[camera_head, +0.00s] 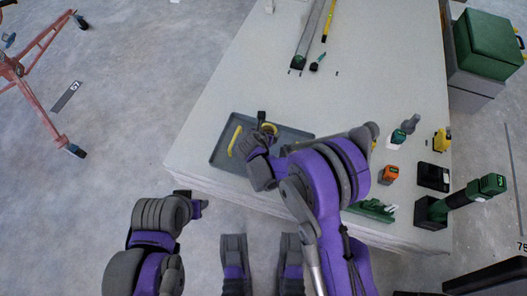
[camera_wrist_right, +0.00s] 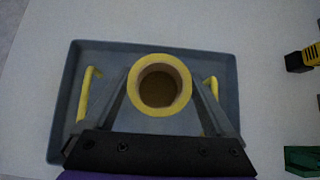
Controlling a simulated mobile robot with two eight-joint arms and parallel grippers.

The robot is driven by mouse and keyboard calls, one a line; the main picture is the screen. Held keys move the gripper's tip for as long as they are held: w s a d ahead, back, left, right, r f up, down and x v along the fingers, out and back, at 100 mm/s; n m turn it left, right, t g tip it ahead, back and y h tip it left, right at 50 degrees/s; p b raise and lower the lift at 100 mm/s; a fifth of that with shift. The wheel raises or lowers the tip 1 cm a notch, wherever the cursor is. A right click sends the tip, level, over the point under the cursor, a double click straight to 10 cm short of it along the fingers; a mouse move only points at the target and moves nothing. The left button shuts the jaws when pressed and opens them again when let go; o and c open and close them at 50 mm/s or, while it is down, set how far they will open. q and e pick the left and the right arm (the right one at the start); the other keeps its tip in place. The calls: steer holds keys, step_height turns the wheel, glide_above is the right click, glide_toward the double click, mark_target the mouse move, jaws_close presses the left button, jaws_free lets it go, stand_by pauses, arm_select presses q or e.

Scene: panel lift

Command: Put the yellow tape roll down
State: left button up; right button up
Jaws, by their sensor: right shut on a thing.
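The yellow tape roll (camera_wrist_right: 160,111) is between the two fingers of my right gripper (camera_wrist_right: 163,92), which is shut on it. In the head view the roll (camera_head: 269,127) shows partly at the fingers. Both are over the grey tray (camera_head: 221,153), which has yellow handles at two sides. The tray (camera_wrist_right: 66,110) shows behind the roll in the wrist view. Whether the roll touches the tray floor I cannot tell. My left gripper (camera_head: 196,203) is off the table's front left edge, apart from the tray; its jaw opening is unclear.
The pale table (camera_head: 250,80) is clear behind the tray. An orange device (camera_head: 389,174), a black box (camera_head: 433,177) and green tools (camera_head: 374,209) lie on the right. Long rails (camera_head: 309,35) lie at the back. A red frame (camera_head: 35,75) stands on the floor at left.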

steer(key=f, duration=0.2)
steer(key=a+f+b, duration=0.1)
steer(key=f, duration=0.5)
steer(key=shift+s+a+b, duration=0.15)
steer(key=shift+s+b, duration=0.15)
steer(key=shift+b, duration=0.05)
steer(key=shift+f+b, duration=0.55)
steer(key=shift+f, duration=1.45)
steer(key=shift+f, duration=0.2)
steer(key=o, duration=1.1)
steer(key=shift+r, duration=0.1)
